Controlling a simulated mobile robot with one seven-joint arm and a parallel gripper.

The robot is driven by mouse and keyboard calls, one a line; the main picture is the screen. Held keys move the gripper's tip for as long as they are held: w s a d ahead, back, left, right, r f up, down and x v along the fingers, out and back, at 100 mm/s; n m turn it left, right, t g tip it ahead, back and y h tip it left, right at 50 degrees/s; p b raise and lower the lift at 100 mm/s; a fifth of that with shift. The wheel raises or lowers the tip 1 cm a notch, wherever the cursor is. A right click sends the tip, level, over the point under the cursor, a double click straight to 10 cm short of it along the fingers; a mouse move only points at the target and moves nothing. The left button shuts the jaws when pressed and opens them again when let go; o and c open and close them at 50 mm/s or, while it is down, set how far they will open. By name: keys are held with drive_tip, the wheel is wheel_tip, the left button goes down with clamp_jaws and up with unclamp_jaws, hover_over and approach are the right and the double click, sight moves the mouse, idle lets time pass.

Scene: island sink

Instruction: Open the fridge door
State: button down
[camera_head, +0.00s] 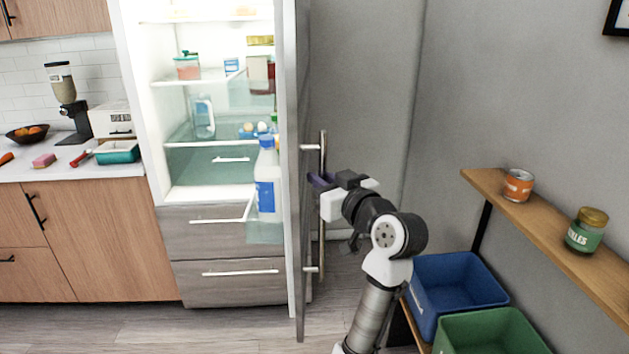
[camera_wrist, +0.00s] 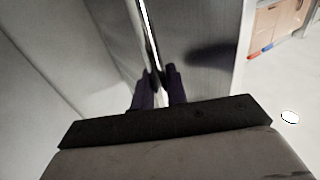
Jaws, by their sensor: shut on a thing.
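The fridge door (camera_head: 293,150) stands wide open, swung out to the right and seen nearly edge-on in the head view. Its long vertical metal handle (camera_head: 322,235) is on the door's outer face. My gripper (camera_head: 318,181) is at the upper part of the handle, with its fingers shut on it. In the wrist view the dark fingers (camera_wrist: 159,88) close on either side of the bright handle bar (camera_wrist: 151,35). The lit fridge interior (camera_head: 210,180) shows shelves with food, and a white bottle (camera_head: 266,180) sits in the door rack.
A wooden shelf (camera_head: 550,225) with an orange can (camera_head: 518,185) and a green jar (camera_head: 586,231) is at right. Blue (camera_head: 455,285) and green (camera_head: 490,332) bins stand below it, close to my arm. A counter (camera_head: 75,165) is left of the fridge. A grey wall stands behind the door.

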drive_tip(key=c, duration=1.5)
unclamp_jaws()
drive_tip(key=b+v, duration=0.4)
drive_tip(key=v, duration=1)
drive_tip(key=shift+s+a+f, duration=0.1)
